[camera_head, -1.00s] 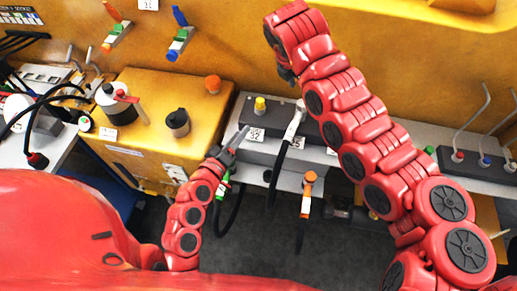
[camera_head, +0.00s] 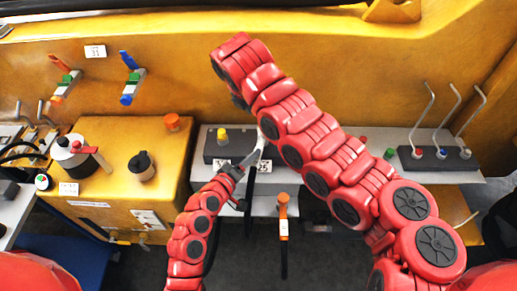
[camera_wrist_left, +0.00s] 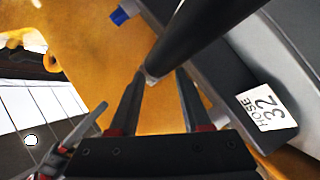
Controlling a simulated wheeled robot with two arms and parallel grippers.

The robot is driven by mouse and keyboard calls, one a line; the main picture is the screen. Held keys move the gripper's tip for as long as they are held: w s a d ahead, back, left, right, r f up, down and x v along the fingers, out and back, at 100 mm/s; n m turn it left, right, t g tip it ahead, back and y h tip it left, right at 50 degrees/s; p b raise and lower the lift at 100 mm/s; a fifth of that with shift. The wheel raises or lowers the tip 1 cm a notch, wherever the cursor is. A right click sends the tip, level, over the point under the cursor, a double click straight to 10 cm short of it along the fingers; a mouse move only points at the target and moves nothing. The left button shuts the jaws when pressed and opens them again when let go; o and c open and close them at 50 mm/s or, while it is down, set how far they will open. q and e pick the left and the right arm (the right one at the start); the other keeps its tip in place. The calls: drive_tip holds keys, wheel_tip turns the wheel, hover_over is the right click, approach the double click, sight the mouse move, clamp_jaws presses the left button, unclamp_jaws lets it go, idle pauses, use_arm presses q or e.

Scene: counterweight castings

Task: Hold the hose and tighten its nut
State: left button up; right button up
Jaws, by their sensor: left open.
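The black hose (camera_head: 248,215) hangs from the dark block (camera_head: 214,152) at the front of the grey shelf. Its pale upper fitting (camera_head: 262,143) is partly covered by my right arm, and I cannot make out the nut. My left gripper (camera_head: 249,163) is at the hose, just below the fitting, in front of the number plates. In the left wrist view the open left gripper (camera_wrist_left: 158,82) has a thick black cylinder (camera_wrist_left: 215,30) at its fingertips; I cannot tell whether it lies between them. A "HOSE 32" label (camera_wrist_left: 266,108) is to the right. My right gripper is hidden behind its arm.
An orange-handled part (camera_head: 284,215) hangs right of the hose. A yellow cap (camera_head: 222,136) tops the block. Bent metal levers (camera_head: 452,118) rise at right. Dark floor shows below the shelf.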

use_arm(q)
drive_tip(key=x, duration=0.5)
drive_tip(key=shift+w+d, duration=0.1)
drive_tip(key=shift+w, duration=0.1)
drive_tip(key=shift+f, duration=0.1)
clamp_jaws()
idle(1.1)
